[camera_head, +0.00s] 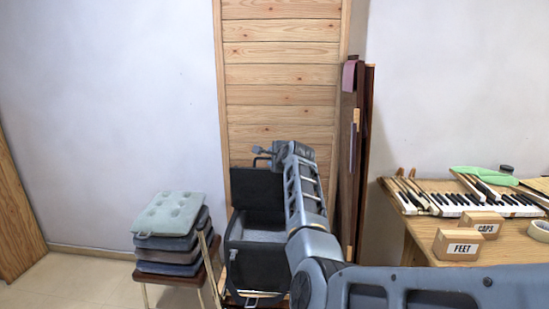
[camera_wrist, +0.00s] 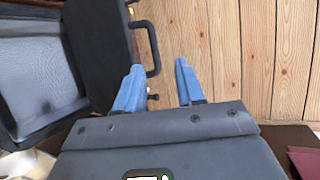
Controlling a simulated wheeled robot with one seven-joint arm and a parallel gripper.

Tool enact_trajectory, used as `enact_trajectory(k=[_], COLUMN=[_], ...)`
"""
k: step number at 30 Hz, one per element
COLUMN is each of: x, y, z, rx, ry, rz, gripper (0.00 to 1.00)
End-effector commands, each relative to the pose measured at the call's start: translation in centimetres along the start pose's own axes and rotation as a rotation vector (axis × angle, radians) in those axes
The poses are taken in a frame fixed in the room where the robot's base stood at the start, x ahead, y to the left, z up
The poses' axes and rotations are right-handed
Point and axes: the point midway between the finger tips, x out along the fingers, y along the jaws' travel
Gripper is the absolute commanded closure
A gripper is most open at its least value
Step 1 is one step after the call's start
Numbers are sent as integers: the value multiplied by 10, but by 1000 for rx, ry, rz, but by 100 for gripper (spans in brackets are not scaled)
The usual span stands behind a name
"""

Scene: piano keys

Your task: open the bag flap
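The bag (camera_head: 258,262) is a dark case on a low support in front of the wooden panel. Its dark flap (camera_head: 257,190) stands raised at the back, with the pale grey interior (camera_head: 262,236) showing. In the wrist view the flap (camera_wrist: 98,45) and the grey interior (camera_wrist: 35,65) fill the left side. A black loop handle (camera_wrist: 155,45) sticks out from the flap's edge. My gripper (camera_wrist: 158,64) has its blue fingers apart, with nothing held between them. The handle's lower end shows near the left fingertip; I cannot tell whether they touch.
A chair with stacked cushions (camera_head: 172,220) stands left of the bag. Dark upright boards (camera_head: 353,150) lean at the right of the wooden panel (camera_head: 280,75). A table (camera_head: 425,240) with piano keys (camera_head: 470,200) and labelled boxes (camera_head: 458,244) is at the right.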

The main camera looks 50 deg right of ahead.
Motion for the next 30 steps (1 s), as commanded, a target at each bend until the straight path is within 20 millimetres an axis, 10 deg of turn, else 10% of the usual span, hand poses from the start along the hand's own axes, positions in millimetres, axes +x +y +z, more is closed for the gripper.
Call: enact_trajectory(k=[30], x=[-14], y=[0], z=[0], rx=[0], ry=[0], rz=[-1], gripper=[62])
